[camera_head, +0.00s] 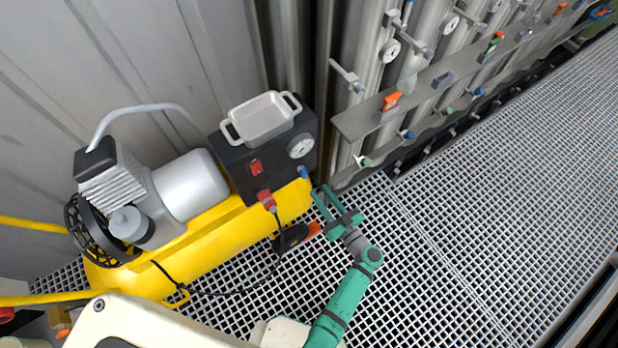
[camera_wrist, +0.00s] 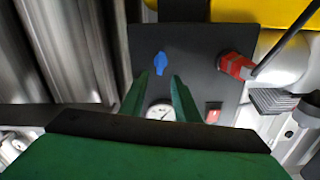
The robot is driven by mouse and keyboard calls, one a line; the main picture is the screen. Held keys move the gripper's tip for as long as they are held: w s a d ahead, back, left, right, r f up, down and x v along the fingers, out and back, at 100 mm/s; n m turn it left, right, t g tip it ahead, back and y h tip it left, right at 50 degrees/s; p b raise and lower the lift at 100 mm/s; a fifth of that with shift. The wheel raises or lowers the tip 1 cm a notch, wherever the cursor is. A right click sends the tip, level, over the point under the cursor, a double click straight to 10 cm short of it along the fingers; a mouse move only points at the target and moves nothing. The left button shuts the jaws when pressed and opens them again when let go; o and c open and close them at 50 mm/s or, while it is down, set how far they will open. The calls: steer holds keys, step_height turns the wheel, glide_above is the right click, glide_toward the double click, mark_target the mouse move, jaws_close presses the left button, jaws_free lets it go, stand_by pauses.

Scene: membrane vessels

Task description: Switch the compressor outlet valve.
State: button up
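The compressor (camera_head: 215,235) is a yellow tank with a grey motor and a black control box (camera_head: 240,162). A blue knob (camera_head: 303,172), which looks like the outlet valve, is on the box's lower right side. In the wrist view the blue knob (camera_wrist: 162,63) stands on the dark panel, just beyond my fingertips and roughly in line with the gap between them. My green gripper (camera_head: 321,190) is open and empty, close to the knob. In the wrist view my gripper (camera_wrist: 162,76) shows two separated fingers. I see no clear contact with the knob.
A red plug (camera_wrist: 236,66) with a black cable, a red switch (camera_wrist: 213,113) and a round gauge (camera_wrist: 160,111) are on the same panel. A white tray (camera_head: 263,117) sits on the box. Steel vessels with valves (camera_head: 390,102) stand to the right. The grating floor (camera_head: 490,190) is open.

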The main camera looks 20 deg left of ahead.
mark_target(306, 175)
steer(key=x, duration=0.8)
jaws_close()
